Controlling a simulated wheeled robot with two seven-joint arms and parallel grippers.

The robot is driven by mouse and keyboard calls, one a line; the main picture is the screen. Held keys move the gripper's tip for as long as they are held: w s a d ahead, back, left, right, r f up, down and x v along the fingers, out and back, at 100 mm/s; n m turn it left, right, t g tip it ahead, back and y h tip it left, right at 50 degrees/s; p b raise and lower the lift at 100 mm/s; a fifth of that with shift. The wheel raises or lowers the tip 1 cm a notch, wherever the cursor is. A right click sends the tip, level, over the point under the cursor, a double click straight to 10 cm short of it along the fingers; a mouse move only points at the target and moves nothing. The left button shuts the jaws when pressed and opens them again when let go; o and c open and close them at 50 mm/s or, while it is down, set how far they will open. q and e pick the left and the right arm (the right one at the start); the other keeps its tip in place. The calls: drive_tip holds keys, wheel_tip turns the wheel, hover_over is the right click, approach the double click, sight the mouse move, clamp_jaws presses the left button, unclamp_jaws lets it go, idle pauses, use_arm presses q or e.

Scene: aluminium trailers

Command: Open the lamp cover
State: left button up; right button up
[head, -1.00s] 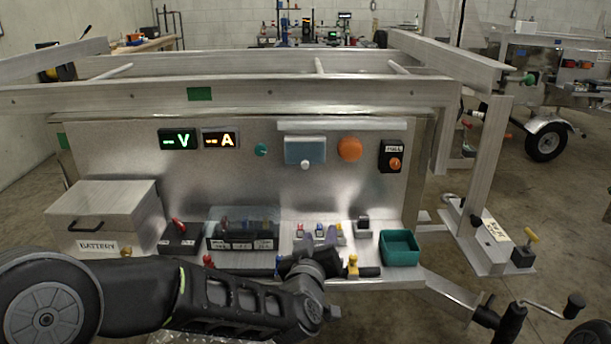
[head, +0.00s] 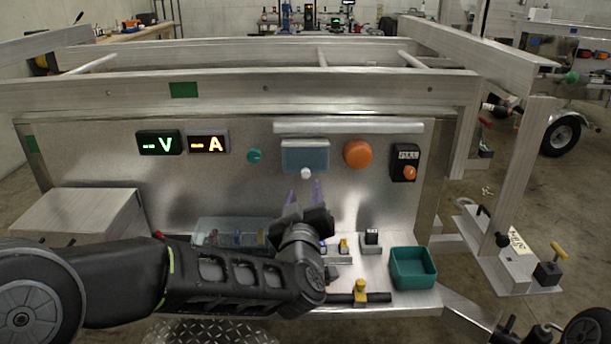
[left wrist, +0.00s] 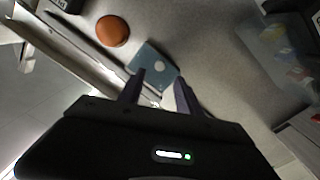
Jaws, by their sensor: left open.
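The lamp cover (head: 305,155) is a blue-grey, see-through square panel with a white round knob (head: 306,173) at its lower edge, mounted on the upright metal panel. It looks closed. In the left wrist view the cover (left wrist: 143,57) and its knob lie just beyond my fingertips. My left gripper (head: 304,192) is open and empty, its two purple fingers pointing up just below the knob, apart from it. It also shows in the left wrist view (left wrist: 159,80). My right gripper is not in view.
An orange dome (head: 358,154) sits right of the cover, and a black box with an orange button (head: 405,163) beyond it. A metal rail (head: 348,127) runs above. A teal bin (head: 413,267) and small clamps stand on the shelf below.

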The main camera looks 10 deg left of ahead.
sight(306, 175)
use_arm(q)
drive_tip(key=shift+x, duration=3.95)
drive_tip(key=shift+d, duration=0.1)
drive_tip(key=shift+c, duration=0.2)
clamp_jaws()
